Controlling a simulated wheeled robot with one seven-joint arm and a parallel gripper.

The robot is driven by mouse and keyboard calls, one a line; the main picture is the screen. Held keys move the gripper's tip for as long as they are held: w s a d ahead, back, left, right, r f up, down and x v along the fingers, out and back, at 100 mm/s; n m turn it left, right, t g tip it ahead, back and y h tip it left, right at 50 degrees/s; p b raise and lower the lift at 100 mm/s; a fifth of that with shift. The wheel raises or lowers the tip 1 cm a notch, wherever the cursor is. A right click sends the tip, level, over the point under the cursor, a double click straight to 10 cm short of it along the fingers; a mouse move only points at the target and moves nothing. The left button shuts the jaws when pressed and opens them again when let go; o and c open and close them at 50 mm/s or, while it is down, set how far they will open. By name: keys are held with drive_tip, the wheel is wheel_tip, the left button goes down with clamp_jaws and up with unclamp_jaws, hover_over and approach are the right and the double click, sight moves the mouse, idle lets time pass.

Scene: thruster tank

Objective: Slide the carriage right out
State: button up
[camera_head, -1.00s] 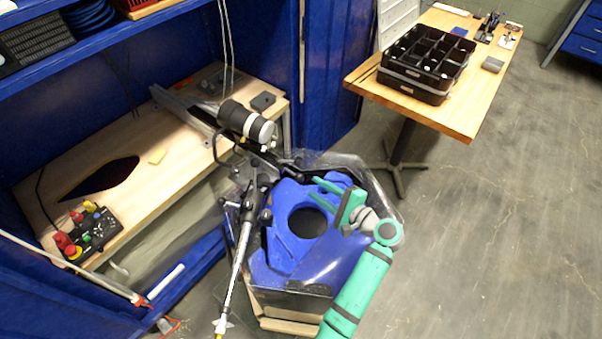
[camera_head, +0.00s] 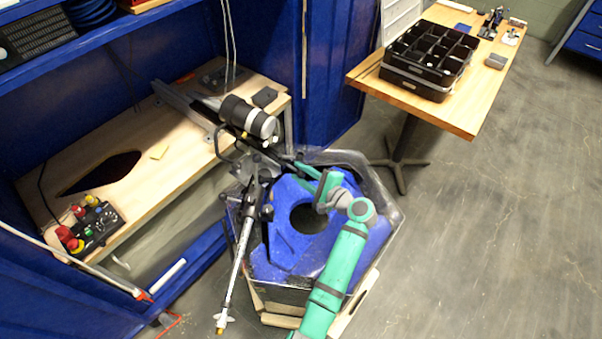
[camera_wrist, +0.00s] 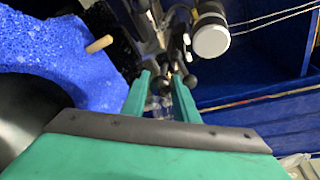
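The carriage (camera_head: 262,165) is a dark clamp assembly with black knobs at the tank end of a grey rail (camera_head: 183,105). It carries a black cylinder with a pale end (camera_head: 248,115), which also shows in the wrist view (camera_wrist: 210,38). A slim rod with a small propeller (camera_head: 233,280) slants down from it. My green gripper (camera_head: 306,172) is over the tank, its fingers pointing left at the carriage. In the wrist view my gripper (camera_wrist: 162,85) has its fingers apart, with black knobs (camera_wrist: 190,81) close to the tips. Contact cannot be told.
The clear-walled tank (camera_head: 385,185) holds a blue block (camera_head: 285,235) with a round hole. The wooden bench (camera_head: 150,185) bears a control box (camera_head: 95,228) with coloured knobs. A wooden table (camera_head: 375,82) with a black compartment case (camera_head: 425,85) stands behind right. Floor at right is clear.

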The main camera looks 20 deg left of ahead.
clamp_jaws()
drive_tip(key=shift+s+d, duration=0.1)
drive_tip(key=shift+d, duration=0.3)
drive_tip(key=shift+o, duration=1.5)
unclamp_jaws()
drive_tip(key=v, duration=1)
drive_tip(key=shift+s+d, duration=0.2)
drive_tip(key=shift+d, duration=0.15)
drive_tip(key=shift+r, duration=0.15)
